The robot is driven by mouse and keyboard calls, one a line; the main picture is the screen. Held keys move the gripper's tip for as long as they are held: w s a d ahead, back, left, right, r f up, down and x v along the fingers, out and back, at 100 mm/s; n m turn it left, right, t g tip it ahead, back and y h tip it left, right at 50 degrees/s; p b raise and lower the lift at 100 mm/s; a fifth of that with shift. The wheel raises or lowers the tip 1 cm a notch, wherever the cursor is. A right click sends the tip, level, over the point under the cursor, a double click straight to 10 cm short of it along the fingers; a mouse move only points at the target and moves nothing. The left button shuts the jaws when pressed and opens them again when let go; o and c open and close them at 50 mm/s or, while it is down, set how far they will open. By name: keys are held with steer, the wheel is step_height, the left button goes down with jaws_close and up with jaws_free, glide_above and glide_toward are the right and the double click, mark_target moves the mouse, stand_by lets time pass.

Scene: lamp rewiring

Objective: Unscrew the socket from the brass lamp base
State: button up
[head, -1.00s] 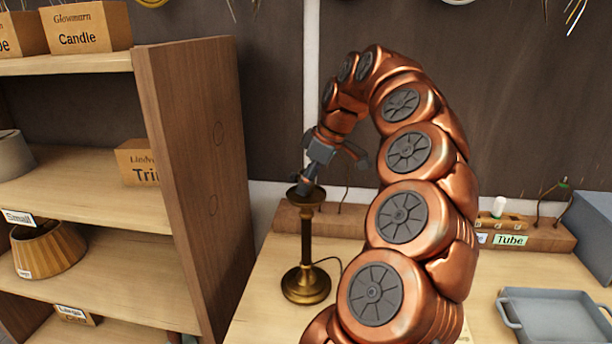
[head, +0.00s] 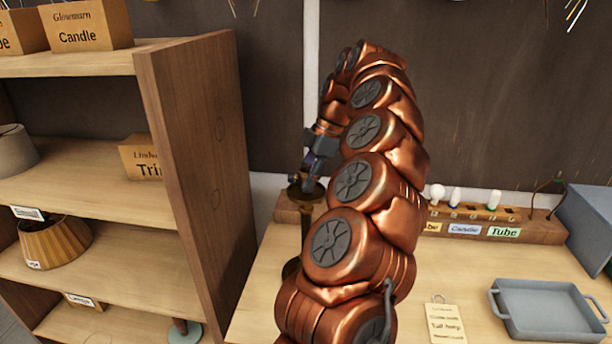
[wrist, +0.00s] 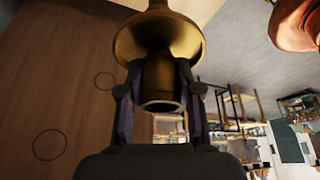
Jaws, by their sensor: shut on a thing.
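The brass lamp base (head: 307,232) stands upright on the workbench; my arm hides most of its round foot. My gripper (head: 309,180) is at the top of the lamp, just above its wide cup. In the wrist view the brass socket (wrist: 161,90), a short hollow cylinder, sits between the two dark fingers of my gripper (wrist: 160,97), which are shut on its sides. The flared brass cup (wrist: 155,38) of the lamp lies right behind the socket. I cannot tell whether the socket has come loose from it.
A wooden shelf unit (head: 190,180) with shades and boxes stands close on the left. A wooden rack (head: 540,232) with bulbs runs along the bench's back. A grey tray (head: 545,310) and a paper card (head: 444,324) lie on the right. The bench between them is clear.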

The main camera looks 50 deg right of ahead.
mark_target(301, 179)
steer(key=shift+r+n+g, duration=0.1)
steer(key=shift+n+g, duration=0.2)
steer(key=shift+n, duration=0.3)
steer(key=o, duration=1.6)
steer(key=shift+c, duration=0.2)
steer(key=shift+r, duration=0.7)
steer(key=shift+r, duration=0.1)
steer(key=shift+d+r, duration=0.1)
steer(key=shift+r, duration=0.9)
